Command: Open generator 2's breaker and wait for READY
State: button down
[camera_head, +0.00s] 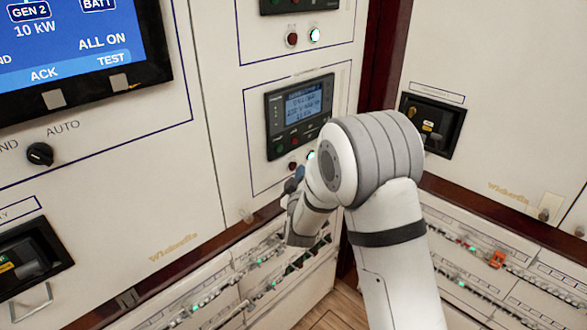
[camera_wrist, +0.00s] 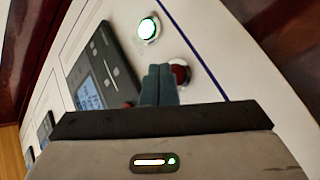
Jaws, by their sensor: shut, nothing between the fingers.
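My gripper (camera_wrist: 160,70) is shut and empty. In the wrist view its fingertips are just beside a dark red button (camera_wrist: 180,72), and I cannot tell whether they touch it. A green-lit button (camera_wrist: 148,29) is beyond the fingertips. Beside these is a dark controller with a small screen (camera_wrist: 92,94). In the head view my gripper (camera_head: 294,180) is at the lower edge of a middle controller (camera_head: 300,115), partly hidden by my arm. Its small screen text is too blurred to read. The big blue screen (camera_head: 70,40) shows "GEN 2", "10 kW" and "ALL ON". I read no READY.
An upper panel has a red button (camera_head: 291,39) and a green-lit button (camera_head: 314,35). A rotary switch (camera_head: 40,154) is on the left cabinet. A black breaker unit (camera_head: 431,124) is on the right cabinet. Breaker rows (camera_head: 255,285) line the sloped panels below. My arm hides part of the corner.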

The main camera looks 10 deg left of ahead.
jog(key=shift+w+a, duration=0.2)
jog(key=shift+w+a+b, duration=0.25)
jog(key=shift+a+b, duration=0.1)
jog(key=shift+b, duration=0.05)
dwell(0.6)
jog(key=shift+s+d+f, duration=0.1)
jog(key=shift+d, duration=0.05)
dwell(0.3)
jog(key=shift+s+d+b, duration=0.45)
jog(key=shift+d+b, duration=0.05)
jog(key=s+d+b, duration=0.1)
jog(key=d, duration=0.1)
jog(key=s+d+b, duration=0.1)
jog(key=s+d, duration=0.1)
dwell(0.4)
dwell(0.5)
